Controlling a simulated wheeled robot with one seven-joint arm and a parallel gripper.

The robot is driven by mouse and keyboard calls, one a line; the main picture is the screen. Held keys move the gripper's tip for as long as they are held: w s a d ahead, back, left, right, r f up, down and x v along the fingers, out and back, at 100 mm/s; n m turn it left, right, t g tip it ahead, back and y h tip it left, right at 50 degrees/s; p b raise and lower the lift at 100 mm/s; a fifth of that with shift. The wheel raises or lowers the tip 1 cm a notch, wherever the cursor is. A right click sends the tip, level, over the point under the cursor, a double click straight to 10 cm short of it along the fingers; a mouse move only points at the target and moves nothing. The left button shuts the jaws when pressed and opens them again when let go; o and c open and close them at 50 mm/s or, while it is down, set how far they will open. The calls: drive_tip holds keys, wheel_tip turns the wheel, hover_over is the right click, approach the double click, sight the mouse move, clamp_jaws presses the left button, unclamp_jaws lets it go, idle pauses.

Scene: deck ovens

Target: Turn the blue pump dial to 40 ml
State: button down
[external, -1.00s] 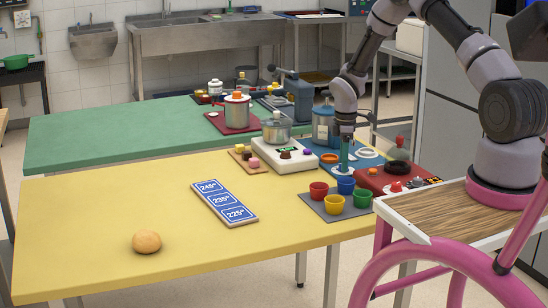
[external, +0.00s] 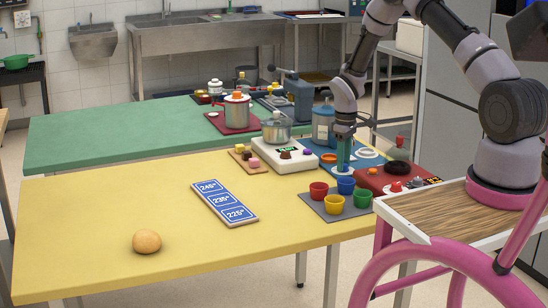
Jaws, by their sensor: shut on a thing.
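The blue pump board (external: 372,154) lies on the right part of the yellow table, with white round dials on it. One white dial plate (external: 342,170) shows just under my gripper (external: 344,165). My gripper points straight down and is shut on the dial there; its fingers look teal and cover most of it. A second white ring (external: 367,153) lies to the right on the same board. The scale marks and the ml setting are too small to read.
Red, blue, yellow and green cups (external: 334,202) stand on a grey mat just in front of my gripper. A red board (external: 400,178) with knobs lies to the right.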

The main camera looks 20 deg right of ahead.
drive_tip(key=m, duration=0.4)
drive_tip(key=shift+m, duration=0.3)
drive_tip(key=m, duration=0.4)
drive_tip(key=shift+m, duration=0.3)
drive_tip(key=shift+c, duration=2.2)
unclamp_jaws()
wheel_tip(320, 180, up, 11)
drive_tip(key=shift+f, duration=0.1)
